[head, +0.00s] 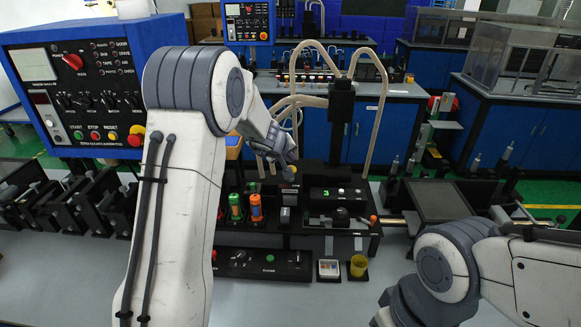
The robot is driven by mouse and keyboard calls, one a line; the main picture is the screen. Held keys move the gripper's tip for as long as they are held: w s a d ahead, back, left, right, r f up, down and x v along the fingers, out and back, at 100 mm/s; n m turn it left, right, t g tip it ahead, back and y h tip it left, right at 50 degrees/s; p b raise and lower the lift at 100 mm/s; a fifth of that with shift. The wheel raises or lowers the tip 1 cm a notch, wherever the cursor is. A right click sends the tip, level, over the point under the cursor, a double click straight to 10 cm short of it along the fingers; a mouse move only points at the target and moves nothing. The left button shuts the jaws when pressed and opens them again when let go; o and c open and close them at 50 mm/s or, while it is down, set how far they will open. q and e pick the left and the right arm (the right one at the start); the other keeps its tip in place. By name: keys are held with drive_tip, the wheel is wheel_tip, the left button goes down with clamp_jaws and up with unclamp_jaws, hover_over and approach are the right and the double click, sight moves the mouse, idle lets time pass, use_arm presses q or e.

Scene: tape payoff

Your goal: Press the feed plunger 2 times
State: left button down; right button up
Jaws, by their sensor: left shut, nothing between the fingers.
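My left arm comes in from the left and bends over the workbench. Its gripper (286,167) is small in view, shut and empty, pointing down above the black bench fixture. Below and right of it is a black unit (328,194) with a green digit 3 on its front. I cannot tell for sure which part is the feed plunger; the left gripper and wrist hide some of the fixture behind them. I cannot tell whether the fingertips touch anything. My right arm shows at the lower right, and its gripper is out of view.
A green cylinder (235,208) and an orange one (256,207) stand on the fixture. A blue control panel (85,90) stands left. White hoses (374,120) arch behind.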

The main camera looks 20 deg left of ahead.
use_arm(q)
drive_tip(key=shift+r+p, duration=1.8)
drive_tip(key=shift+r, duration=0.6)
drive_tip(key=shift+f, duration=0.1)
idle(0.5)
wheel_tip(320, 180, up, 4)
drive_tip(key=p, duration=0.4)
drive_tip(key=shift+f, duration=0.15)
drive_tip(key=shift+f, duration=0.1)
wheel_tip(320, 180, down, 7)
drive_tip(key=b, duration=0.6)
drive_tip(key=shift+f+b, duration=0.15)
drive_tip(key=shift+b, duration=0.25)
drive_tip(key=shift+f+b, duration=0.6)
drive_tip(key=shift+b, duration=0.1)
